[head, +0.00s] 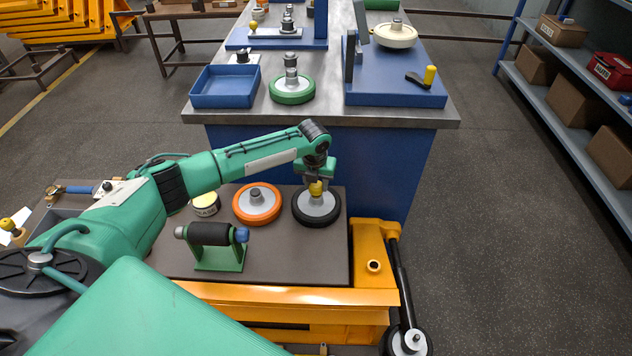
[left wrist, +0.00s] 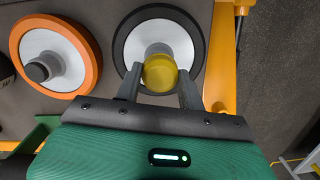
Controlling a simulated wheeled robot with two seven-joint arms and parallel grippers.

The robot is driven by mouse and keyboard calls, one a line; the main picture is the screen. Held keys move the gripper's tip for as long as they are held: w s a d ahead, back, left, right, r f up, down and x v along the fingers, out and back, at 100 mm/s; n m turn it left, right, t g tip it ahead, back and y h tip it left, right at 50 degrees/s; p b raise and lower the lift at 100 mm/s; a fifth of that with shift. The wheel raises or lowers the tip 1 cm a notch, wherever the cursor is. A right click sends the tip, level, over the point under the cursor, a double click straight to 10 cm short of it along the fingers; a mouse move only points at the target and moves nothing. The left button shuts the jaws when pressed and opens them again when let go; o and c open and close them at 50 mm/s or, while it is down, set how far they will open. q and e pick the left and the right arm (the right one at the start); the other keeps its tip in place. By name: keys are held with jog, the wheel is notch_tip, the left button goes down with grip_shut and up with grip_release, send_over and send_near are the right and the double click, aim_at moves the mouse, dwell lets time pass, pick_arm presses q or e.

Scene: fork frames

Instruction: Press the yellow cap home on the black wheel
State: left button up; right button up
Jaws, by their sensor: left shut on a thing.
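The black wheel (head: 330,213) lies flat near the right end of the dark cart top, its grey hub facing up. It also shows in the left wrist view (left wrist: 123,38). The yellow cap (head: 316,188) is over the wheel's hub; in the left wrist view the cap (left wrist: 160,73) covers part of the hub. My left gripper (head: 317,180) points down above the wheel and is shut on the cap, with a finger on each side. I cannot tell whether the cap touches the hub. My right gripper is not in view.
An orange wheel (head: 257,204) lies just left of the black wheel. A small tin (head: 206,204) and a green stand with a black roller (head: 212,235) are further left. A blue workbench (head: 290,160) stands behind the cart (head: 310,270).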

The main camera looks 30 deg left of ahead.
pick_arm(q)
jog(key=shift+f, duration=0.55)
jog(key=o, duration=1)
jog(key=shift+o, duration=0.2)
